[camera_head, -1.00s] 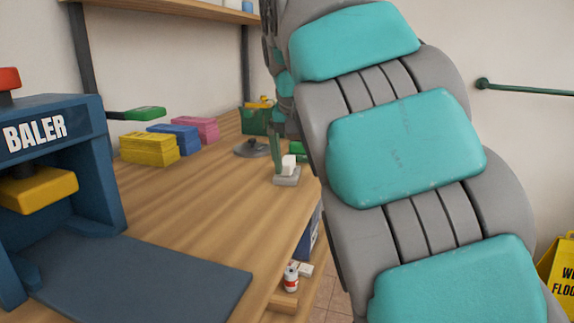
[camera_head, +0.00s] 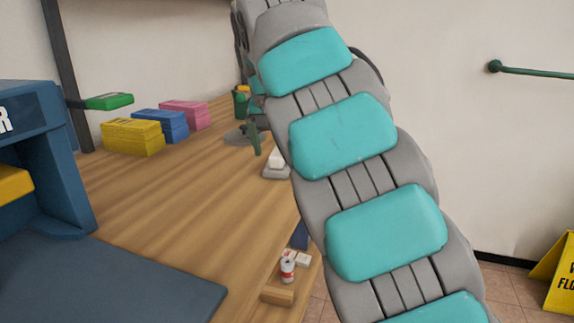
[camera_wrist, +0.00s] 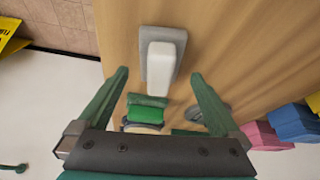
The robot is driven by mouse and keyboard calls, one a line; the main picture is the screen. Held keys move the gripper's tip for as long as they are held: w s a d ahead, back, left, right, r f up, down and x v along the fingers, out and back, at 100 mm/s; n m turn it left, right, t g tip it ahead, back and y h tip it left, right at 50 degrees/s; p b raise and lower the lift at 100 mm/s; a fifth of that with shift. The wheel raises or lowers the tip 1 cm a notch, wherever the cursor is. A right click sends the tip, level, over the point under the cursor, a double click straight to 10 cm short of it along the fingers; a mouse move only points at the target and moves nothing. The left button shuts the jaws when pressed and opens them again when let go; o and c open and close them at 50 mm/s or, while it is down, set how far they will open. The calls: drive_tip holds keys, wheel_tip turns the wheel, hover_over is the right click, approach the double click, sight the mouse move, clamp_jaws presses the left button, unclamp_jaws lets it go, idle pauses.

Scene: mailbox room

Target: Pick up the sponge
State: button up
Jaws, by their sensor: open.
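A pale white block (camera_wrist: 161,64) sits on a grey base (camera_wrist: 145,38) on the wooden bench; it looks most like the sponge, though its texture is not clear. It also shows in the head view (camera_head: 277,158), near the bench's right edge. My gripper (camera_wrist: 160,75) is open and empty. In the wrist view its green fingers point toward the block, with a tip on either side of its lower end; contact is not visible. A green item (camera_wrist: 142,114) shows between the fingers, nearer the palm. In the head view my arm hides most of the gripper.
Yellow (camera_head: 133,136), blue (camera_head: 160,125) and pink (camera_head: 186,114) blocks stand on the bench (camera_head: 190,190). A blue baler (camera_head: 45,150) is at left. A yellow floor sign (camera_head: 560,275) stands right.

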drive_tip(key=shift+x, duration=0.9)
drive_tip(key=c, duration=1.4)
drive_tip(key=shift+r, duration=0.35)
drive_tip(key=shift+r, duration=1.4)
drive_tip(key=shift+s+d, duration=0.65)
drive_tip(key=shift+s, duration=0.2)
drive_tip(key=s+d+b, duration=0.1)
drive_tip(key=s+d, duration=0.1)
drive_tip(key=s, duration=0.1)
drive_tip(key=s+d+r+b, duration=0.1)
drive_tip(key=s+d, duration=0.2)
drive_tip(key=s, duration=0.1)
drive_tip(key=s+d, duration=0.3)
drive_tip(key=s, duration=0.1)
drive_tip(key=shift+s+r+b, duration=0.2)
drive_tip(key=shift+r+b, duration=0.1)
drive_tip(key=shift+b, duration=0.1)
drive_tip(key=o, duration=0.9)
drive_tip(key=c, duration=0.7)
